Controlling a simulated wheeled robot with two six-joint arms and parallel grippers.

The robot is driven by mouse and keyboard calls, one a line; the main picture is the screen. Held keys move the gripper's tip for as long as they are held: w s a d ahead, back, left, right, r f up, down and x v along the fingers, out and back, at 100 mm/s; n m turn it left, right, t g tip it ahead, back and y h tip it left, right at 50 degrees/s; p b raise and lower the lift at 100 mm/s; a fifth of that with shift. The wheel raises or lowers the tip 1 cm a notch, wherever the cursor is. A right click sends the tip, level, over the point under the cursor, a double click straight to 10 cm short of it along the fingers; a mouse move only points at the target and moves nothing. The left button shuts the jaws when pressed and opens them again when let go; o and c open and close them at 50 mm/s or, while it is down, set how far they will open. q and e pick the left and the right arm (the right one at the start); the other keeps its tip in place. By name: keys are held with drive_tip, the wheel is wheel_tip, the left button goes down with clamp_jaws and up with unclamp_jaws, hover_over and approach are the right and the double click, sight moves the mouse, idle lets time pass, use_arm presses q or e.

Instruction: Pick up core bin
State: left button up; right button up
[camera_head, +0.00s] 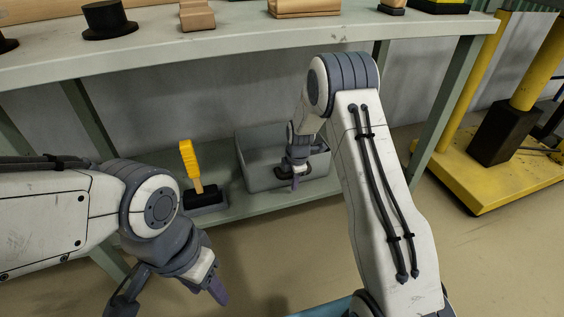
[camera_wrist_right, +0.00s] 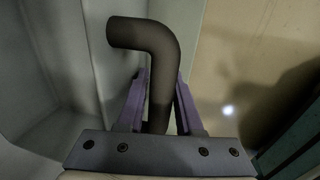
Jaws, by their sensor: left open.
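The core bin, a grey open-topped box (camera_head: 262,178), sits on the low shelf under the bench. Its pale inner walls fill the left of the right wrist view (camera_wrist_right: 50,75). My right gripper (camera_head: 295,182) points down at the bin's front right side. In the right wrist view, its purple fingers (camera_wrist_right: 162,100) stand on either side of a dark bent tube (camera_wrist_right: 158,45) and look shut on it. The tube's bend reaches left over the bin. My left gripper (camera_head: 217,290) is open and empty, in front of the shelf at lower left.
The bench top (camera_head: 240,40) lies above. A yellow base with a post (camera_head: 480,175) stands at right. Floor between is clear.

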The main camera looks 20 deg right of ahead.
clamp_jaws()
idle(1.1)
drive_tip(key=shift+r, duration=0.1)
